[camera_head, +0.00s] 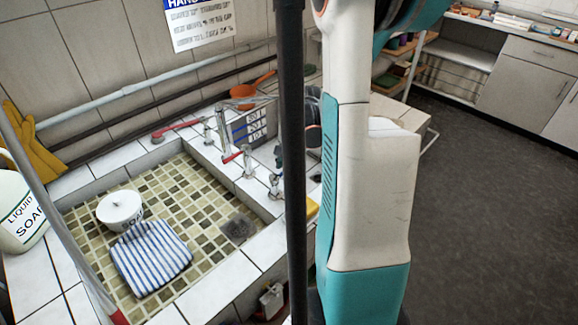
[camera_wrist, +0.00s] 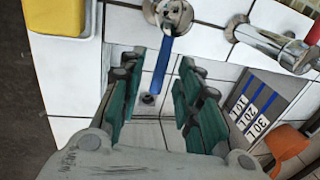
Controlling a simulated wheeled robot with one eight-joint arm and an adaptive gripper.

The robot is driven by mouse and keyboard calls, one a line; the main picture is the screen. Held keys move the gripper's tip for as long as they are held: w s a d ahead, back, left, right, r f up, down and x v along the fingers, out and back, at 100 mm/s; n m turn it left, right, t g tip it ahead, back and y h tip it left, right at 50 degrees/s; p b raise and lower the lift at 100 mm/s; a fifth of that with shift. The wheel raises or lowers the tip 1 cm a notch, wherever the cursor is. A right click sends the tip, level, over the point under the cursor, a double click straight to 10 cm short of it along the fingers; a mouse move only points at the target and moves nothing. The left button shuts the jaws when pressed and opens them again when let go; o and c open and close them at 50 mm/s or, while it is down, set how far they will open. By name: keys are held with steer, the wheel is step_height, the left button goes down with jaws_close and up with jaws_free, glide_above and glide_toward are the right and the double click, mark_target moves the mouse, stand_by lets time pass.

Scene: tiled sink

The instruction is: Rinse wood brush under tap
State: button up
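I cannot make out a wood brush in either view. The metal tap (camera_head: 215,135) stands at the sink's back right edge, with red levers beside it. A tap valve (camera_wrist: 170,14) with a blue lever (camera_wrist: 163,62) shows at the top of the wrist view. My gripper (camera_wrist: 160,62) is open, its green fingers apart on either side of the blue lever in the picture. Whether they touch it is unclear. Nothing is visibly held. In the head view my arm and a dark pole hide most of the gripper. The tiled sink basin (camera_head: 195,190) is left of my arm.
A soap jug (camera_head: 20,215) stands left. A grey marked box (camera_head: 253,126), an orange pan (camera_head: 243,92) and a yellow block (camera_wrist: 68,12) are nearby.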

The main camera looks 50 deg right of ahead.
jaws_close()
steer(key=shift+s, duration=0.1)
steer(key=shift+s+a+m+h, duration=0.15)
steer(key=shift+s+m, duration=0.25)
steer(key=shift+m, duration=0.5)
steer(key=shift+s+a+m+h, duration=0.15)
steer(key=shift+s+m, duration=0.2)
steer(key=shift+m, duration=0.55)
jaws_free()
steer(key=shift+r, duration=0.1)
